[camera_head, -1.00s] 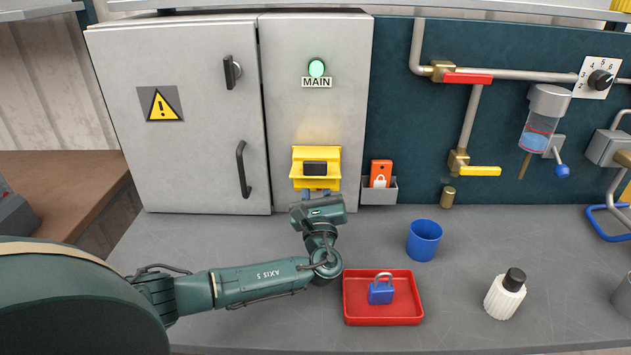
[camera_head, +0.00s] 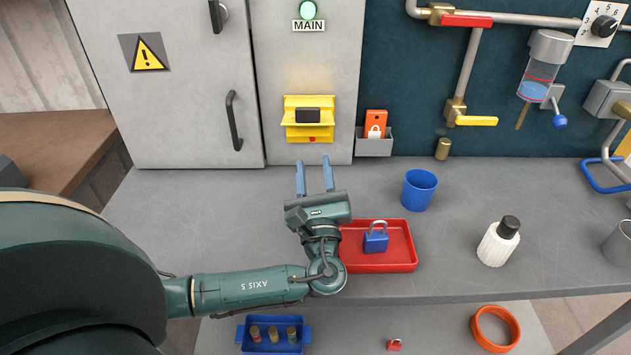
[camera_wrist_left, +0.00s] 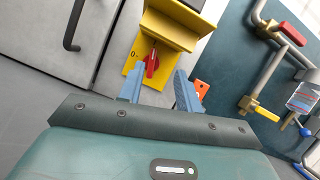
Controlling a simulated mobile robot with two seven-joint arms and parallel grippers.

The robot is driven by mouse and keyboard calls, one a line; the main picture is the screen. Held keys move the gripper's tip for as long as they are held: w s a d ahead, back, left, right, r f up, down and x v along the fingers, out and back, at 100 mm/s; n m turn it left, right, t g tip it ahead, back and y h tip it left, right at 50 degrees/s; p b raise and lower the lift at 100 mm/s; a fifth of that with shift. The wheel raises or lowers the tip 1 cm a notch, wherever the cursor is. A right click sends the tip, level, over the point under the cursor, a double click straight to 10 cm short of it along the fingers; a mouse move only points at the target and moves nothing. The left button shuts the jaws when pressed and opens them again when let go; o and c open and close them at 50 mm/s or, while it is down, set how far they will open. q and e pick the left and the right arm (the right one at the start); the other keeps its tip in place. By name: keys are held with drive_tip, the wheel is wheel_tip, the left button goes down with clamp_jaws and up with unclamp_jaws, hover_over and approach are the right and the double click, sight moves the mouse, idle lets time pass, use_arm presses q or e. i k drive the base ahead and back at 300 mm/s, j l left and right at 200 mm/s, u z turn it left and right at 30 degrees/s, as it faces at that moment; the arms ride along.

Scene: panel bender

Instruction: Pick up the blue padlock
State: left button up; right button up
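The blue padlock (camera_head: 375,239) lies in the red tray (camera_head: 409,262) on the bench, its grey shackle toward the back. My left gripper (camera_head: 314,164) is open and empty, its two blue fingers pointing at the cabinet, to the left of and behind the tray. In the left wrist view the open gripper (camera_wrist_left: 156,88) faces the yellow box with a red switch handle (camera_wrist_left: 152,64); the padlock is not in that view. My right gripper is in neither view.
A blue cup (camera_head: 419,190) and a white bottle (camera_head: 498,243) stand right of the tray. The grey cabinet (camera_head: 185,90) with its yellow switch box (camera_head: 308,132) stands behind. A lower shelf holds a blue bin (camera_head: 247,335) and an orange ring (camera_head: 494,328).

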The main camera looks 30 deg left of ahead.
sight(377, 242)
drive_tip(key=k+l, duration=0.8)
drive_tip(key=l, duration=0.1)
